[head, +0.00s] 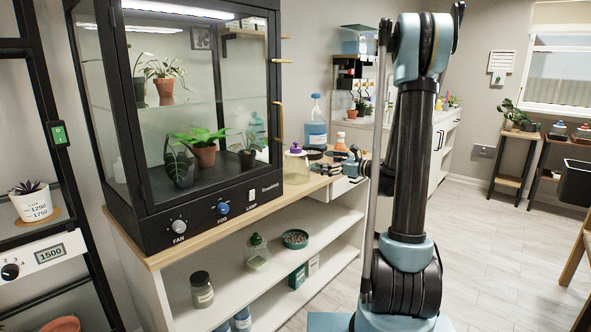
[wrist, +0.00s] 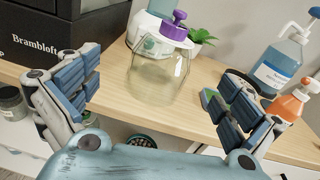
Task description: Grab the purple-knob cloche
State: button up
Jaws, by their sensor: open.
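The purple-knob cloche (wrist: 155,76) is a clear glass dome with a purple knob on top. In the wrist view it stands upright on the wooden counter (wrist: 192,119), ahead of my gripper and roughly midway between its fingers. My gripper (wrist: 160,98) is open, with blue-padded fingers spread wide to the left and right, apart from the cloche. In the head view the cloche (head: 296,166) stands just right of the black glass cabinet, and my gripper (head: 348,165) is to its right, small and partly hidden by my arm.
The black cabinet (wrist: 58,31) stands close to the cloche's left. A small plant (wrist: 199,36) is behind it. A blue-labelled pump bottle (wrist: 280,62) and an orange-topped spray bottle (wrist: 291,101) stand to the right. Shelves with jars (head: 202,290) lie below the counter.

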aim_at(301, 153)
jog(key=shift+m+t+y, duration=0.3)
jog(key=shift+m+y, duration=0.1)
jog(key=shift+m, duration=0.3)
jog(key=x, duration=0.4)
jog(key=w+x, duration=0.1)
jog(key=x, duration=0.3)
jog(key=d+x, duration=0.1)
jog(key=x, duration=0.3)
jog(key=shift+w, duration=0.2)
jog(key=shift+x, duration=2.9)
jog(key=shift+w+d+r, duration=0.1)
jog(key=shift+d+r, duration=0.05)
jog(key=shift+r, duration=0.05)
jog(key=c, duration=1.9)
